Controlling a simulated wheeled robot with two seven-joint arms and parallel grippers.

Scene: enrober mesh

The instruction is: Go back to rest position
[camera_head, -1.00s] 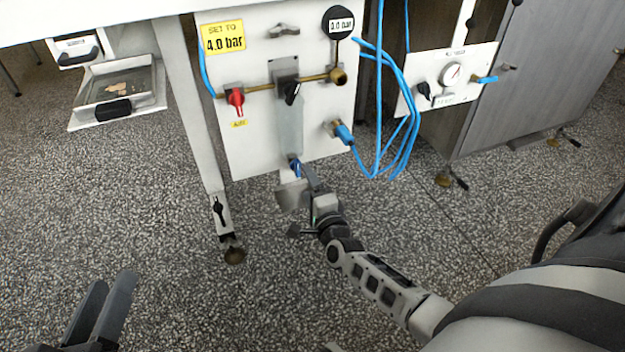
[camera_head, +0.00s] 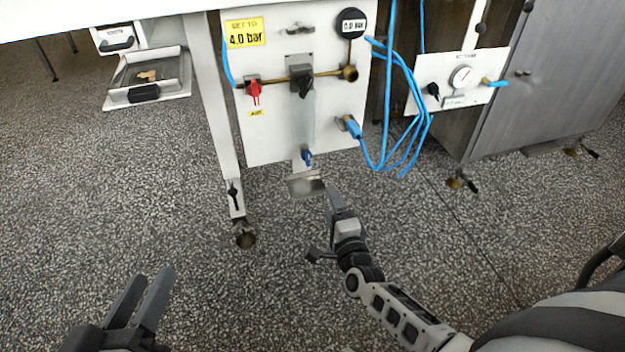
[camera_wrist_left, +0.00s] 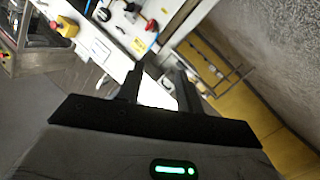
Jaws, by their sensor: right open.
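My left gripper (camera_head: 152,276) is in the lower left of the head view, over the floor. Its two fingers stand apart with nothing between them, and they also show apart in the left wrist view (camera_wrist_left: 160,82). My right gripper (camera_head: 330,190) is in the middle of the head view, below the white air panel (camera_head: 270,135). It is open, with no object visible in it, and apart from the small blue valve (camera_head: 307,157) under the clear bowl (camera_head: 300,120). Its tips are close to a small metal tray (camera_head: 303,185); I cannot tell whether they touch.
The panel carries a red valve handle (camera_head: 254,92), a gauge (camera_head: 351,24) and a yellow "4.0 bar" label (camera_head: 244,33). Blue hoses (camera_head: 410,130) hang at its right. A table leg (camera_head: 215,110) stands at its left. The speckled floor (camera_head: 120,200) is largely clear.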

